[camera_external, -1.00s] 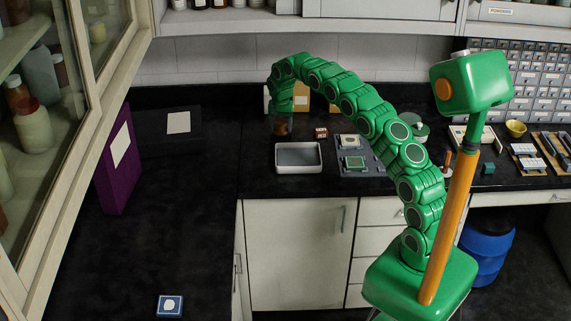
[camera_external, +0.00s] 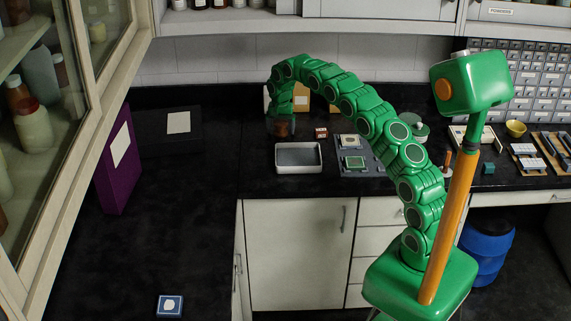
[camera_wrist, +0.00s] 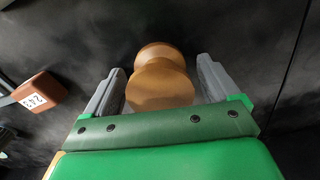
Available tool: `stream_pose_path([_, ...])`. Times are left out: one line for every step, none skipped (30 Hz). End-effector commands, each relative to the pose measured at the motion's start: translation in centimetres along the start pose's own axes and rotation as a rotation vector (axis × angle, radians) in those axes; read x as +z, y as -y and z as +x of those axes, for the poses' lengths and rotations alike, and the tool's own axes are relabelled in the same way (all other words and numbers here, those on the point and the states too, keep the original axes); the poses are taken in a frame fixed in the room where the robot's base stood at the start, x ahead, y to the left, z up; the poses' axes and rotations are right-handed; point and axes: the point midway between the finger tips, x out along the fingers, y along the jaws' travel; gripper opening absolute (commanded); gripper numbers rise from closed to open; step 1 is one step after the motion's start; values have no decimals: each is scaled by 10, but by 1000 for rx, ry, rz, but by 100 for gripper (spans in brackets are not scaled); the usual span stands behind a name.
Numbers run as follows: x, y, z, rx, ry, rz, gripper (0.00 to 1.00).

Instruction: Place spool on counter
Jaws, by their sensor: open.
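The spool (camera_wrist: 160,86) is brown and wood-like, with two round ends and a narrow waist. In the wrist view it is between the two grey fingers of my gripper (camera_wrist: 161,66), with a dark gap showing at each side. My gripper is open around it. In the external view the spool (camera_external: 283,128) appears upright on the black counter (camera_external: 215,185), at the back and left of the white tray. My gripper (camera_external: 280,121) comes down over it from above. The spool's underside is hidden.
A white tray (camera_external: 299,169) stands in front of the spool. A small reddish-brown labelled block (camera_external: 321,132) is to its right, also in the wrist view (camera_wrist: 40,90). A grey board with parts (camera_external: 361,168) lies further right.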

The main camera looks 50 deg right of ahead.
Motion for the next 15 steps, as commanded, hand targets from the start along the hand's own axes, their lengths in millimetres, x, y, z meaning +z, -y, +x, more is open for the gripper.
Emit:
stream_pose_path([0,0,0,0,0,0,89])
stream_pose_path([0,0,0,0,0,0,89])
stream_pose_path([0,0,0,0,0,1,89])
stream_pose_path([-1,-1,0,0,0,1,89])
stream_pose_path([-1,-1,0,0,0,1,89])
stream_pose_path([-1,-1,0,0,0,1,89])
stream_pose_path([0,0,-2,0,-1,0,89])
stream_pose_path([0,0,-6,-1,-1,0,89])
stream_pose_path([0,0,-11,-1,-1,0,89])
stream_pose_path([0,0,-15,-2,-2,0,89])
stream_pose_path([0,1,-20,-2,-3,0,89])
stream_pose_path([0,1,-26,-3,-4,0,89])
stream_pose_path([1,2,-31,-4,-4,-1,89])
stream_pose_path([2,2,-36,-4,-4,-2,89])
stream_pose_path([3,2,-43,-4,-3,-2,89])
